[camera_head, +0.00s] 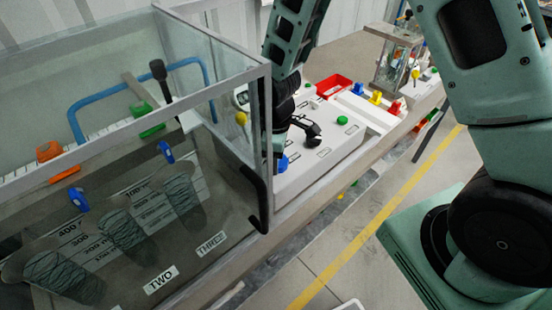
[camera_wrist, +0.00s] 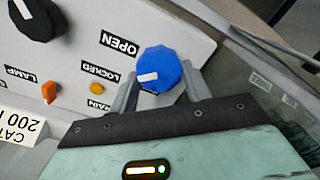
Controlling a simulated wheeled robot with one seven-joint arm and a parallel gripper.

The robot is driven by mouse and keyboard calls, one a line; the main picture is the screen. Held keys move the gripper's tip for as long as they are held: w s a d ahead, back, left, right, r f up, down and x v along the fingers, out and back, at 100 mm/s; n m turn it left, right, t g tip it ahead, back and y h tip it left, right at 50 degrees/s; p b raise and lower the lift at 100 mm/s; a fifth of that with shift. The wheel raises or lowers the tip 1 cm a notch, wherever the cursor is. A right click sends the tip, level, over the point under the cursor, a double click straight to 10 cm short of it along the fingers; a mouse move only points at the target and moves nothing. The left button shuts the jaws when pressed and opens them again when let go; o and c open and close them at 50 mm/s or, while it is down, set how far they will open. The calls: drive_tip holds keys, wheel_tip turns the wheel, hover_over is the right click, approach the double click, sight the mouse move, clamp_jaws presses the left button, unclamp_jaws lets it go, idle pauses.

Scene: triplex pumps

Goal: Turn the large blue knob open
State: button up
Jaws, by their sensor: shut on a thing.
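The large blue knob (camera_wrist: 160,68) sits on a white panel and carries a white pointer mark on its face. In the wrist view my gripper (camera_wrist: 160,90) has one finger on each side of the knob and is shut on it. The white mark points left, toward the printed labels OPEN (camera_wrist: 120,44) and LOCKED (camera_wrist: 100,71); I cannot tell which one it lines up with. In the head view the blue knob (camera_head: 282,164) shows only partly beside my arm, and my fingers are hidden there.
A glass-walled tank (camera_head: 258,130) stands close to the left of my arm. On the panel, a black knob (camera_wrist: 38,18), an orange lamp switch (camera_wrist: 49,92) and a small orange button (camera_wrist: 97,87) sit near. A red tray (camera_head: 333,86) lies farther back.

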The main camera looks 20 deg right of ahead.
drive_tip(key=m, duration=0.3)
drive_tip(key=shift+w+m+b, duration=0.1)
drive_tip(key=shift+m+b, duration=0.3)
drive_tip(key=shift+d+m, duration=0.1)
drive_tip(key=shift+m, duration=1.8)
drive_tip(key=o, duration=1)
drive_tip(key=shift+r+b, duration=0.1)
drive_tip(key=shift+b, duration=0.2)
wheel_tip(320, 180, up, 17)
drive_tip(key=shift+r+b, duration=0.15)
drive_tip(key=shift+b, duration=0.95)
